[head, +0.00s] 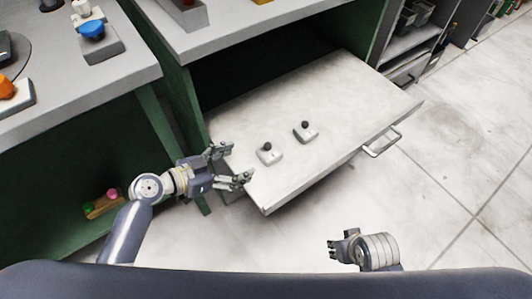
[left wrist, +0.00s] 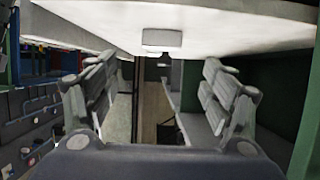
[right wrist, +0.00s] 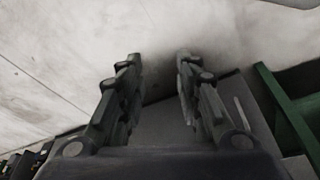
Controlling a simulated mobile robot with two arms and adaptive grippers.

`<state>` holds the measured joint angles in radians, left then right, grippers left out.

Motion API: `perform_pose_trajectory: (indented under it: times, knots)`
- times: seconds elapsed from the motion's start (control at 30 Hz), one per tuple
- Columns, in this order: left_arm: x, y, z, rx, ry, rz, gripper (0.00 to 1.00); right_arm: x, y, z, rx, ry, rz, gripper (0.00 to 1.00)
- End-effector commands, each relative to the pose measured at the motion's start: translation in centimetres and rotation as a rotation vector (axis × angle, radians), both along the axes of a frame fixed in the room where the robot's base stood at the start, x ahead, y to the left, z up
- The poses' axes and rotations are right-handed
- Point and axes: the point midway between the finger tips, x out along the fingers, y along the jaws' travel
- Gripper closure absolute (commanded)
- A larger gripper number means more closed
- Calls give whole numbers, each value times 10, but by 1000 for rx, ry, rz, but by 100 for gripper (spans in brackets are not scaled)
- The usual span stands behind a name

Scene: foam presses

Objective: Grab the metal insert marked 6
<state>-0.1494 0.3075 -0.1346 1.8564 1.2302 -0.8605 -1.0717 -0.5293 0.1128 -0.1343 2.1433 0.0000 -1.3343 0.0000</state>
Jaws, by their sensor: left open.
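Two small light-grey metal inserts with black knobs stand on the pulled-out drawer (head: 330,95): a nearer left insert (head: 268,156) and a farther right insert (head: 305,133). No number is readable on either. My left gripper (head: 233,164) is open and empty at the drawer's left edge, apart from the nearer insert. In the left wrist view, which looks upside down, an insert (left wrist: 162,39) shows ahead between the open fingers. My right gripper (head: 335,247) is low, in front of the drawer and away from the inserts. In the right wrist view its fingers (right wrist: 160,60) are apart with nothing between them.
The drawer has a metal handle (head: 382,141) on its right front. A grey worktop (head: 130,75) at left carries a block with a blue knob (head: 93,30). Pink and green knobs (head: 112,194) show low at left. The tiled floor at right is clear.

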Motion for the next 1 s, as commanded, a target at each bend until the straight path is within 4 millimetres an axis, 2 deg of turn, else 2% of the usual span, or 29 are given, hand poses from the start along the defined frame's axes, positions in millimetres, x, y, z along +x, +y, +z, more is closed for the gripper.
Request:
perform_pose_trajectory:
  times: [0.2, 0.47, 0.73, 1.0]
  knots:
    - [19, -27, -12, -8, -2, 0, 25, 0, 0, 7, 0, -4, 0, 69]
    - [31, -44, -20, -4, -1, -1, 25, -1, 0, 13, 1, -7, -1, 69]
    - [54, -71, -33, -6, 0, 0, 25, -2, -1, 22, 1, -13, -3, 69]
    - [59, -78, -37, -2, 0, -1, 25, -2, -1, 33, 3, -21, -4, 69]
